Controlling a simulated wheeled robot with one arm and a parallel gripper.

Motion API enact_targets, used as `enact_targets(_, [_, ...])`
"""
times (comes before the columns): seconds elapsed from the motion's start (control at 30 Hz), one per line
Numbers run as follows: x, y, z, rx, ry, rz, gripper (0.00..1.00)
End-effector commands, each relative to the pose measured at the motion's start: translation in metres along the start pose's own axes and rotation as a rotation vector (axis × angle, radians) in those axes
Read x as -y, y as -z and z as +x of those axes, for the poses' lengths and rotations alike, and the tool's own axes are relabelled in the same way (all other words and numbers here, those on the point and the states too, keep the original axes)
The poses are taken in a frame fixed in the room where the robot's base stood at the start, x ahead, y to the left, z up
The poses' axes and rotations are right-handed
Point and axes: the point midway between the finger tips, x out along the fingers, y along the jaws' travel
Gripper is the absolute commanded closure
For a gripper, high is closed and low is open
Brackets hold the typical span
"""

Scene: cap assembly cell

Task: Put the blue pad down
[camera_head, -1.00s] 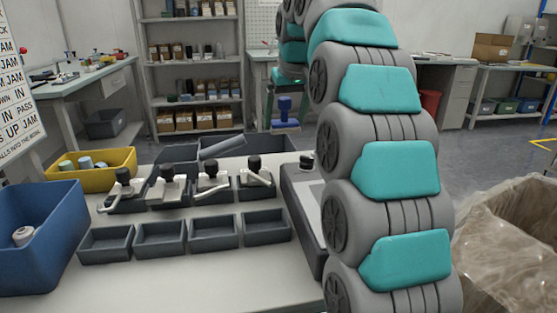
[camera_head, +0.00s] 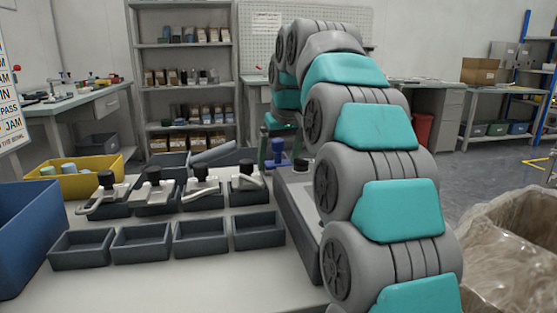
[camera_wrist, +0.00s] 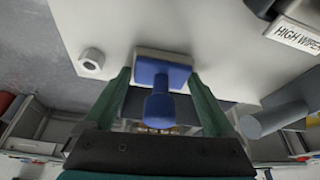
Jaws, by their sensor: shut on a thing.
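The blue pad (camera_wrist: 163,74) has a blue handle and a pale underside. In the wrist view it lies between the two green fingers of my gripper (camera_wrist: 159,78), which is shut on it. In the head view the blue pad (camera_head: 278,154) hangs below my gripper (camera_head: 279,130), by the far edge of the white table (camera_head: 180,278), left of my arm. Whether the pad touches any surface cannot be told.
Several dark trays (camera_head: 141,243) and toggle clamps (camera_head: 202,186) stand on the table, with a yellow bin (camera_head: 75,184) and a blue bin (camera_head: 25,235) at left. A white nut-like part (camera_wrist: 91,58) and a grey cylinder (camera_wrist: 273,118) show near the pad.

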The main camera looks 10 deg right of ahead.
Motion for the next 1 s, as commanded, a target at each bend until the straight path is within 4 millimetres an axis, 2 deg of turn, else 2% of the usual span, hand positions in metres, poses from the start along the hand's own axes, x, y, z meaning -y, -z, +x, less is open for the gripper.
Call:
enact_targets(0.03, [0.0,-0.001,0.001,0.001,0.0,0.0,0.08])
enact_targets(0.1, [0.0,0.0,0.001,0.0,0.0,0.0,0.0])
enact_targets(0.53, [0.0,0.001,-0.005,-0.001,0.0,0.0,0.0])
enact_targets(1.0, [0.0,0.002,-0.054,-0.001,0.0,0.0,0.0])
